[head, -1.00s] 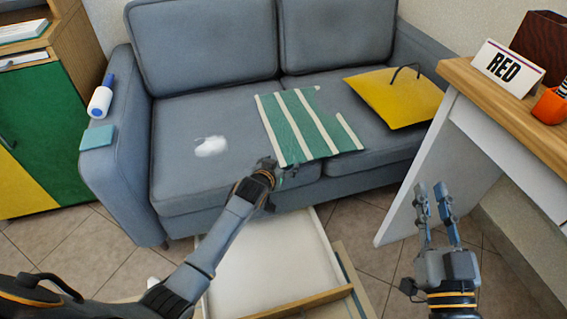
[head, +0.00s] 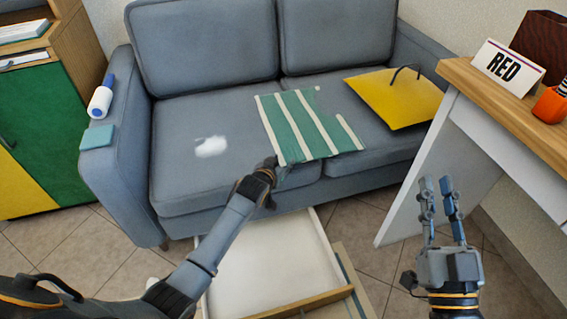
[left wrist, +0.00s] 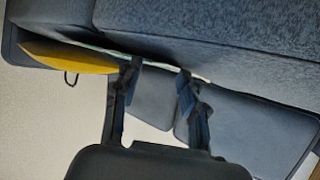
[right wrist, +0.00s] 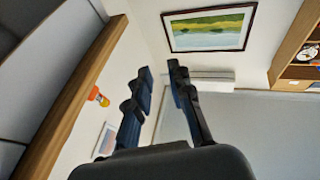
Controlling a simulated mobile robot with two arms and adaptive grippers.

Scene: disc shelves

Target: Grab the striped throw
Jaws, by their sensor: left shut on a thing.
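The striped throw (head: 310,124), green with cream stripes, lies flat on the sofa seat near its front edge. My left gripper (head: 280,168) is at the throw's near left corner, at the front edge of the seat. It is shut on the throw; its fingertips are small and partly hidden in the head view. In the left wrist view, the left gripper's fingers (left wrist: 160,72) reach to the seat edge, with a thin pale strip between them. My right gripper (head: 441,184) is open and empty, in the air in front of the desk; it also shows in the right wrist view (right wrist: 160,75).
The grey-blue sofa (head: 190,190) also holds a yellow bag (head: 395,98) and a white patch (head: 211,146). A lint roller (head: 101,98) and a teal block (head: 97,137) are on its left arm. An open drawer (head: 265,270) lies below. A desk (head: 500,95) stands right.

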